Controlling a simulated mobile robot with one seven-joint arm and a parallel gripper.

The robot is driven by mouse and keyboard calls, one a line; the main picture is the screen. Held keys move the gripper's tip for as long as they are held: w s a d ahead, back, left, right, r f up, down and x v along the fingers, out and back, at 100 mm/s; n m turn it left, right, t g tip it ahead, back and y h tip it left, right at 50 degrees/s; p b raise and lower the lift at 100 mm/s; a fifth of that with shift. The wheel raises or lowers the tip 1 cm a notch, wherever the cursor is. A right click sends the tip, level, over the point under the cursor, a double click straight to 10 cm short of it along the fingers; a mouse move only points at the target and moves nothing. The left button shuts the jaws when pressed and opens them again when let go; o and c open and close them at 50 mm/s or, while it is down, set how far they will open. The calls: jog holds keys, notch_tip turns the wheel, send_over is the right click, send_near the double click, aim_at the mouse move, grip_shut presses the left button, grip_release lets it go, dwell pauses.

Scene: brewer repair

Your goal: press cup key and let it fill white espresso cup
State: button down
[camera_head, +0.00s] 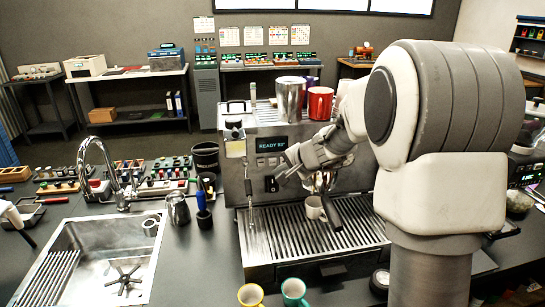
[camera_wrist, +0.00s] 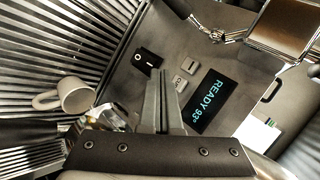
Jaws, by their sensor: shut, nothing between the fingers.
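The espresso machine (camera_head: 300,140) has a lit display (camera_head: 272,144) reading READY 93°, which also shows in the wrist view (camera_wrist: 209,100). Small keys (camera_head: 267,161) sit below it; two show in the wrist view, one plain (camera_wrist: 190,65) and one with a mark (camera_wrist: 180,85). The white espresso cup (camera_head: 314,207) stands upright on the drip tray under the spout area; it also shows in the wrist view (camera_wrist: 76,96). Its inside is not clear. My gripper (camera_wrist: 158,74) is shut and empty, its fingertips before the panel near the keys. Contact cannot be told.
A black rocker switch (camera_head: 271,183) is near my fingertips. A steam wand (camera_head: 250,195) hangs at the machine's left. A steel pitcher (camera_head: 290,98) and red mug (camera_head: 320,102) stand on top. Yellow (camera_head: 250,295) and green (camera_head: 293,291) mugs stand in front. A sink (camera_head: 95,260) is left.

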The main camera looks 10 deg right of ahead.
aim_at(272, 161)
jog(key=shift+w, duration=1.3)
jog(key=shift+w, duration=0.1)
dwell(1.0)
jog(key=shift+w, duration=0.3)
jog(key=shift+w, duration=0.45)
dwell(0.7)
dwell(0.3)
jog(key=shift+s+b, duration=0.5)
jog(key=shift+s, duration=0.35)
jog(key=shift+s, duration=0.1)
